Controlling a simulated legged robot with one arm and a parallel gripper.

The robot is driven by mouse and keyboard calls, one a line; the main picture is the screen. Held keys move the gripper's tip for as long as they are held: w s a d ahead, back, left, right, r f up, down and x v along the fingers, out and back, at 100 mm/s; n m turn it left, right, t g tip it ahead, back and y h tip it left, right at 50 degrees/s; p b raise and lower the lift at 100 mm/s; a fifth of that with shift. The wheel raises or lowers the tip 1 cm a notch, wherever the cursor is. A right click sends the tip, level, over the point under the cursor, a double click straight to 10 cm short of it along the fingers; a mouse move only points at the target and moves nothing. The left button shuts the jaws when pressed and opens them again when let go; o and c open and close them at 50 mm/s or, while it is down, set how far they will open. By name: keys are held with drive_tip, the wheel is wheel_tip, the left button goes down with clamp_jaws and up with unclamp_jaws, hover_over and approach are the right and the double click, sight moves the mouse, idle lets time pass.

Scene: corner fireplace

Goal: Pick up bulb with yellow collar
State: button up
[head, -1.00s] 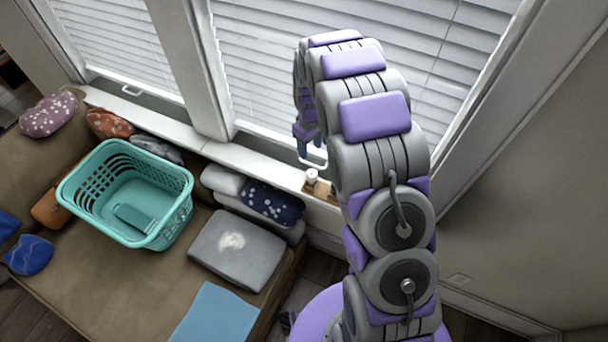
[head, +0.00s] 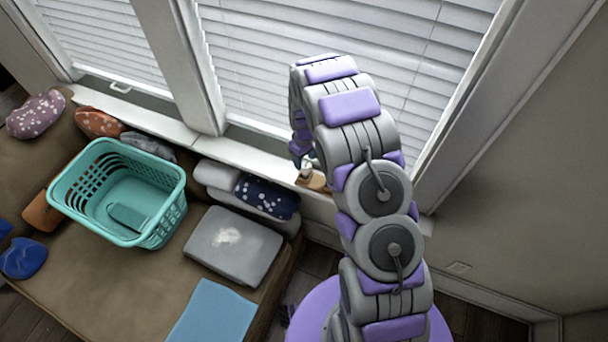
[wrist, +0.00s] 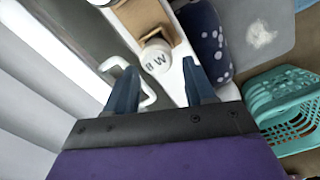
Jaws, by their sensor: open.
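A white round bulb (wrist: 155,59) marked "8 W" sits on the window sill in the wrist view. A yellowish-tan piece shows just behind it; I cannot tell whether this is its collar or a separate part. In the head view the bulb (head: 306,171) is small, below the gripper. My gripper (wrist: 160,66) is open, with one blue finger on each side of the bulb in the wrist view. I see no clear contact. In the head view my gripper (head: 300,152) is partly hidden by my arm.
A tan wooden holder (wrist: 138,16) stands beside the bulb on the white sill. A white window handle (wrist: 120,66) is close to the left finger. The sofa holds a teal basket (head: 65,195), a grey cushion (head: 215,260) and a navy dotted pillow (head: 265,197).

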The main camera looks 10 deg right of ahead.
sight(304, 163)
drive_tip(key=shift+d+f, duration=0.5)
drive_tip(key=f, duration=0.1)
drive_tip(key=a+f+b, duration=0.1)
drive_tip(key=f, duration=0.2)
drive_tip(key=shift+w+a+f, duration=0.25)
drive_tip(key=shift+d+r, duration=0.1)
drive_tip(key=shift+d, duration=0.15)
drive_tip(key=shift+c, duration=0.2)
drive_tip(key=shift+d, duration=0.35)
drive_tip(key=shift+c, duration=1.4)
drive_tip(key=c, duration=0.3)
drive_tip(key=shift+a, duration=0.4)
drive_tip(key=shift+r, duration=0.5)
drive_tip(key=r, duration=0.2)
drive_tip(key=p, duration=0.1)
drive_tip(key=shift+s+d+r, duration=0.35)
drive_tip(key=shift+r, duration=0.05)
drive_tip(key=s+d+r+p, duration=0.1)
drive_tip(key=s+d, duration=0.3)
drive_tip(key=s, duration=1)
drive_tip(key=shift+s+d+p, duration=0.15)
drive_tip(key=shift+s+p, duration=0.15)
drive_tip(key=shift+p, duration=0.3)
